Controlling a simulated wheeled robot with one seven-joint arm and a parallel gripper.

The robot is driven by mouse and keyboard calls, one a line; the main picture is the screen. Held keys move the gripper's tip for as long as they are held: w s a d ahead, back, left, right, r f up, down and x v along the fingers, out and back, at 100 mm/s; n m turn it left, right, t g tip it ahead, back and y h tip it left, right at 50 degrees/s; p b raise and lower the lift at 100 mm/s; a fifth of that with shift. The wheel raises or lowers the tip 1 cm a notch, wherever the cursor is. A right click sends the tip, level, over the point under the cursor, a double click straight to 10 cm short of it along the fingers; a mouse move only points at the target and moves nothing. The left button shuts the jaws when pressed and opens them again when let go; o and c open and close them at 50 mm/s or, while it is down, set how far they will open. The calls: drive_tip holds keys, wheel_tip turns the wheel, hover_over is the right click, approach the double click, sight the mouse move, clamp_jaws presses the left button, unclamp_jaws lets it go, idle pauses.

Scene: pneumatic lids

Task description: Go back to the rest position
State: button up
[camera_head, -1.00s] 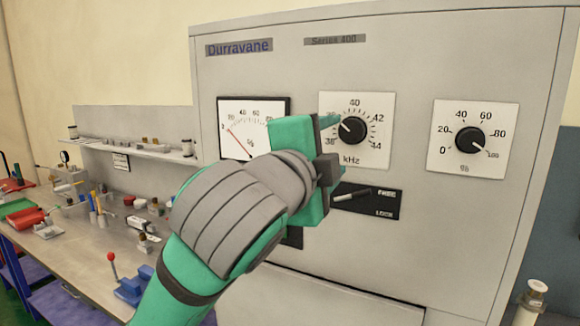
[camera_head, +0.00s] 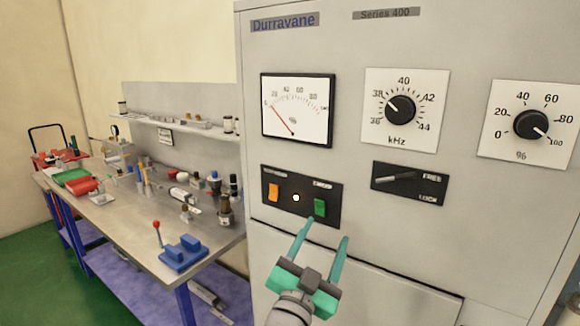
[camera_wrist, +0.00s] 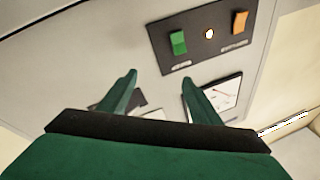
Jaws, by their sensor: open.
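My gripper (camera_head: 321,246) is open and empty, low in front of the Durravane cabinet (camera_head: 350,225), its two green fingers apart and pointing up towards the switch panel. I cannot tell whether a fingertip touches the cabinet.
The cabinet also has a meter (camera_head: 297,108), a kHz knob (camera_head: 400,108), a % knob (camera_head: 530,124) and a lever (camera_head: 398,176). A metal workbench (camera_head: 128,212) with several tools stands at left. Green floor (camera_head: 40,262) shows at the lower left.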

drive_tip(key=s+a+f+n+y, duration=0.1)
drive_tip(key=s+f+n+y, duration=0.3)
drive_tip(key=f, duration=0.6)
drive_tip(key=s+a+f+n+y, duration=0.1)
drive_tip(key=s+a+f+n, duration=0.1)
drive_tip(key=s+f, duration=0.6)
drive_tip(key=s+a+f+n+y, duration=0.1)
drive_tip(key=s+f+n+y, duration=0.2)
drive_tip(key=f, duration=0.9)
drive_tip(key=s+a+f+g, duration=0.1)
drive_tip(key=s+f, duration=0.1)
drive_tip(key=s, duration=0.7)
drive_tip(key=s+a+f+g, duration=0.1)
drive_tip(key=s+f, duration=0.2)
drive_tip(key=s, duration=0.7)
drive_tip(key=s+a+f+g, duration=0.1)
drive_tip(key=s+f, duration=0.2)
drive_tip(key=s, duration=0.6)
drive_tip(key=shift+s+f+n+g+y, duration=0.25)
drive_tip(key=shift+n+g+y, duration=0.05)
drive_tip(key=shift+n+g, duration=0.1)
